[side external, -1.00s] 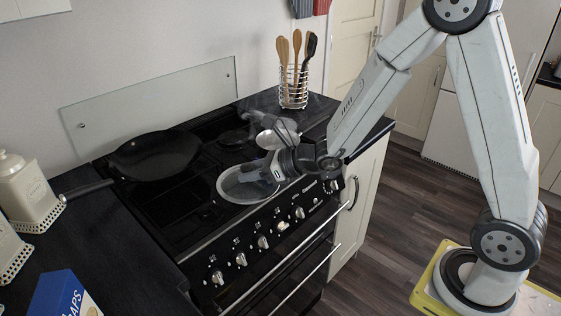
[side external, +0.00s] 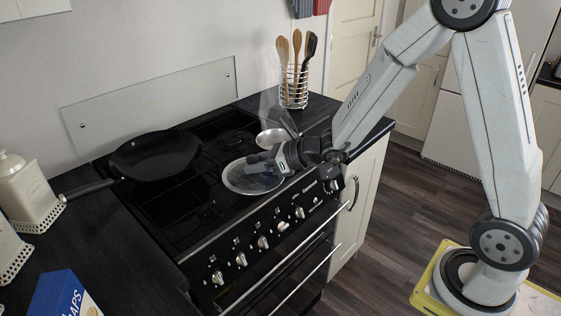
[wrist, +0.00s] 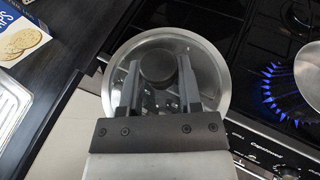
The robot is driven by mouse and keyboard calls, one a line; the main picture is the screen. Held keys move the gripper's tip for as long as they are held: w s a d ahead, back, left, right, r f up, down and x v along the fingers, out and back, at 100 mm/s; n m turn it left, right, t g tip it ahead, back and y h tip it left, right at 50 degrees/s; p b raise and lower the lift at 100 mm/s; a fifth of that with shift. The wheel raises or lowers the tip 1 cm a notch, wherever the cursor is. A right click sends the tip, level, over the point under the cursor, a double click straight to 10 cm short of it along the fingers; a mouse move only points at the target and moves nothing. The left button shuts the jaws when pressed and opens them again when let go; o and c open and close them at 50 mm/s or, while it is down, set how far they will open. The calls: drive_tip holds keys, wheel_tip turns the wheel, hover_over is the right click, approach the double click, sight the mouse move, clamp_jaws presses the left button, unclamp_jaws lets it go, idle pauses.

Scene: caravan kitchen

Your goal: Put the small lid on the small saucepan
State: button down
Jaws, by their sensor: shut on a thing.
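The small lid (side external: 238,180) is clear glass with a metal rim and a dark knob (wrist: 157,65). My gripper (side external: 264,160) is shut on the knob. In the wrist view the lid's rim (wrist: 222,72) shows around my gripper's fingers (wrist: 157,80). The lid hangs over the front of the hob, apart from the saucepan. The small saucepan (side external: 270,138) is silver and stands behind my gripper, partly hidden by it. In the wrist view only a slice of the saucepan (wrist: 310,72) shows at the right edge.
A blue flame (wrist: 270,97) burns under the saucepan, and faint steam rises. A black frying pan (side external: 155,157) sits at the hob's left. A utensil rack (side external: 294,90) stands behind on the counter. Cream canisters (side external: 30,190) and a blue box (side external: 62,294) are at left.

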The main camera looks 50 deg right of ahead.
drive_tip(key=d+r+m+h, duration=0.1)
drive_tip(key=d+r+h, duration=0.1)
drive_tip(key=d, duration=0.8)
drive_tip(key=d+r+m+t+h, duration=0.1)
drive_tip(key=d+r+m, duration=0.1)
drive_tip(key=d+r, duration=0.3)
drive_tip(key=d, duration=0.4)
drive_tip(key=shift+w+d+r+h, duration=0.15)
drive_tip(key=shift+w+d+h, duration=0.2)
drive_tip(key=shift+h, duration=0.05)
drive_tip(key=shift+w, duration=0.1)
drive_tip(key=w+d+f, duration=0.3)
drive_tip(key=w+f, duration=0.6)
drive_tip(key=w, duration=0.3)
drive_tip(key=shift+w+f, duration=0.15)
drive_tip(key=shift+w, duration=0.25)
